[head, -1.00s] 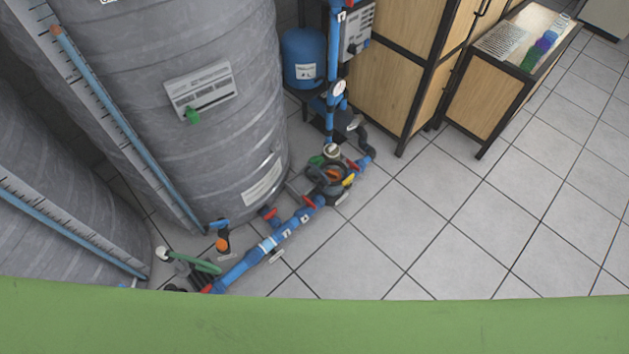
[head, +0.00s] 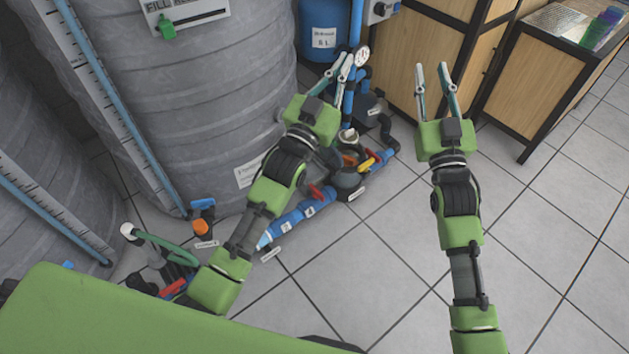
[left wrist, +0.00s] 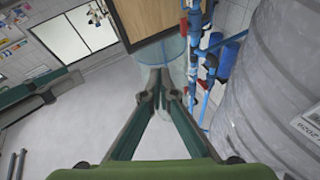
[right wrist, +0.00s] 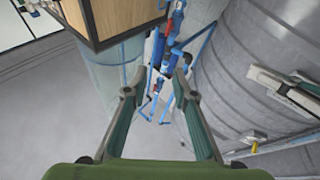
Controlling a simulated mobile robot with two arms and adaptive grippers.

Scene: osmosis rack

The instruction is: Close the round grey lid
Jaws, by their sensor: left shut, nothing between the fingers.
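The floor pipework has a dark grey round housing (head: 347,180) with an orange spot by its top, low beside the big grey tank. I cannot make out clearly which part is the round grey lid, or how it sits. My left gripper (head: 341,66) is shut and empty, raised in front of the blue pipe; its arm passes over the pipework and hides part of it. It also shows shut in the left wrist view (left wrist: 166,80). My right gripper (head: 431,68) is open and empty, in front of the wooden cabinet, and its fingers stand apart in the right wrist view (right wrist: 156,92).
The ribbed grey tank (head: 190,100) fills the left. A blue vessel (head: 322,30) and a wooden cabinet (head: 424,45) stand behind. A blue pipe with red valve handles (head: 305,212) runs along the floor. The tiled floor (head: 540,240) at right is clear.

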